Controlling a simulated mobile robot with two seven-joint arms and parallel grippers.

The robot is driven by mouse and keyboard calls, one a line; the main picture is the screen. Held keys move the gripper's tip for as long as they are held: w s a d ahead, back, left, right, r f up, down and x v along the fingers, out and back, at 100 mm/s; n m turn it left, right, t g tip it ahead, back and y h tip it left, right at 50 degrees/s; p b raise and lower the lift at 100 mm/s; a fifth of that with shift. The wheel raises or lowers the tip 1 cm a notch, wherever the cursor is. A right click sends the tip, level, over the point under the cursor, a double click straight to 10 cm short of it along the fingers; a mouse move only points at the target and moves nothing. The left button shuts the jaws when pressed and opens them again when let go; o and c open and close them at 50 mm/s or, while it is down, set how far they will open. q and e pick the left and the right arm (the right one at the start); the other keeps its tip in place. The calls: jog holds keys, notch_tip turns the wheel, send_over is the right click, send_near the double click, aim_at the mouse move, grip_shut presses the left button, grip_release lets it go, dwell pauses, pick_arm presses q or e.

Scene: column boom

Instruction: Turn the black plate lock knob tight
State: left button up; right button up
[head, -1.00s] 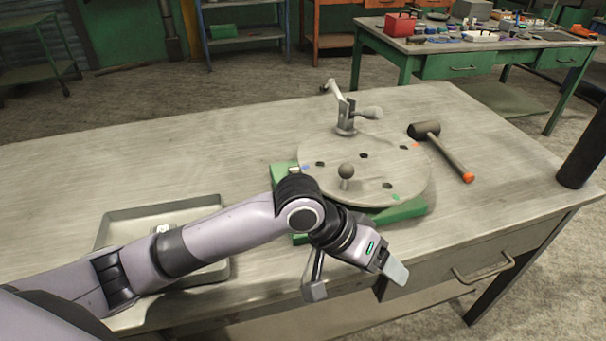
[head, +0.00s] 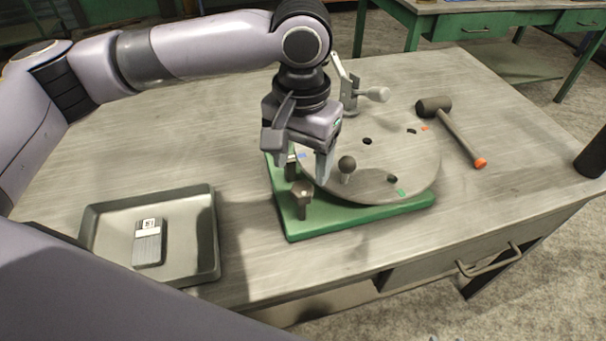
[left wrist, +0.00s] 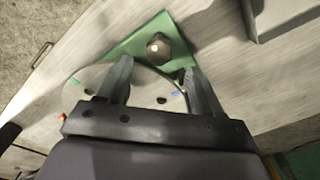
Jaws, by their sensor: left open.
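A dark lock knob (head: 302,190) stands upright on a post at the front left corner of the green base (head: 330,222). It also shows in the left wrist view (left wrist: 158,47), with a small light dot on top. A round grey plate (head: 405,180) with holes and coloured marks lies on the base and carries a dark ball-topped handle (head: 347,164). My left gripper (head: 302,165) is open and points down just behind and above the lock knob. In the left wrist view the knob lies beyond the fingertips (left wrist: 157,70), between their lines. My right gripper is not in view.
A grey tray (head: 208,235) holding a labelled metal block (head: 148,243) is at the left. A toggle clamp (head: 350,88) stands behind the plate. A mallet (head: 450,130) lies to the right, and a dark cylinder (head: 592,158) stands at the right edge.

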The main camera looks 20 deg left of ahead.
aim_at(302, 188)
pick_arm(q)
notch_tip(302, 188, down, 6)
jog(key=shift+s+r, duration=0.1)
jog(key=shift+r, duration=0.05)
jog(key=c, duration=1.1)
